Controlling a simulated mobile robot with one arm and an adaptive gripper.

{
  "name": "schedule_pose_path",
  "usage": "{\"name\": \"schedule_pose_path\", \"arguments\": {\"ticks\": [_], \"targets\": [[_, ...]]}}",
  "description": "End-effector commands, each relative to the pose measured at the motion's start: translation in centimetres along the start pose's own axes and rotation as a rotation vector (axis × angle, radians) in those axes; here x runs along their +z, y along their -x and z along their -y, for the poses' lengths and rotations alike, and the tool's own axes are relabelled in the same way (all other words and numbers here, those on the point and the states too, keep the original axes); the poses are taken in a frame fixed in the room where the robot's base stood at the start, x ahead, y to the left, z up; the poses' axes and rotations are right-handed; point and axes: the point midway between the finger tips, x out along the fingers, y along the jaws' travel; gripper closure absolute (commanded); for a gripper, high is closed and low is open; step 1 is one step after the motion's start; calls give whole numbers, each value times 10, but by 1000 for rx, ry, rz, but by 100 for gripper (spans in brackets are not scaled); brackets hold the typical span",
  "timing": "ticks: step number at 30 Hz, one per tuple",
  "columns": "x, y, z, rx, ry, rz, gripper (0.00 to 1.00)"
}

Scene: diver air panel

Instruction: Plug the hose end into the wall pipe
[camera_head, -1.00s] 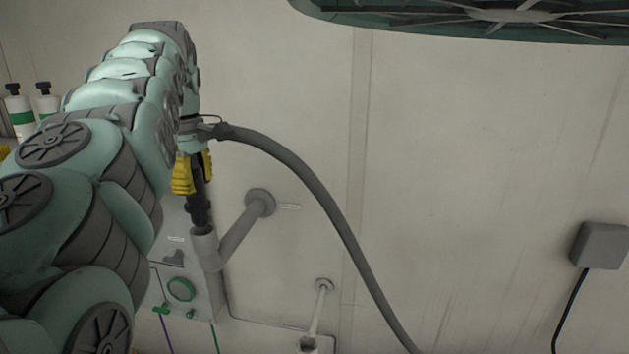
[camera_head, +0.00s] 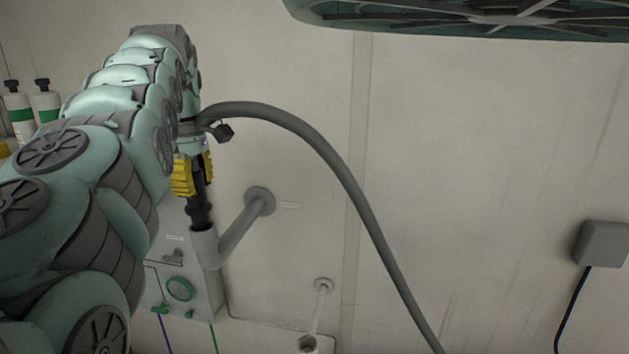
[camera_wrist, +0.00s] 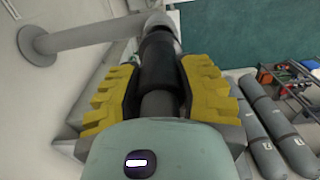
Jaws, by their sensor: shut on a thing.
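My gripper (camera_head: 192,176), with yellow finger pads, points down and is shut on the black hose end (camera_head: 199,212). In the wrist view its pads (camera_wrist: 160,100) sit on both sides of the dark hose end (camera_wrist: 157,65). The grey wall pipe (camera_head: 238,232) comes out of a round wall flange and bends up to an open mouth. The hose end's lower tip meets that mouth, roughly in line with it; I cannot tell how deep it sits. The elbow of the wall pipe (camera_wrist: 150,22) also shows in the wrist view.
The grey hose (camera_head: 345,175) arcs from behind my gripper down to the lower right. A panel with a green ring (camera_head: 180,289) is below the pipe. A grey wall box (camera_head: 602,243) is at right.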

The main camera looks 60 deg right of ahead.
Motion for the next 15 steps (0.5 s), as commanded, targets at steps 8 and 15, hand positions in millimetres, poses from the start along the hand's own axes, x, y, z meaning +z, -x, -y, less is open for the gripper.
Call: {"name": "schedule_pose_path", "arguments": {"ticks": [8,15], "targets": [[-1,-15,0,1,3,0,100],[-2,-26,0,1,3,0,100]]}}
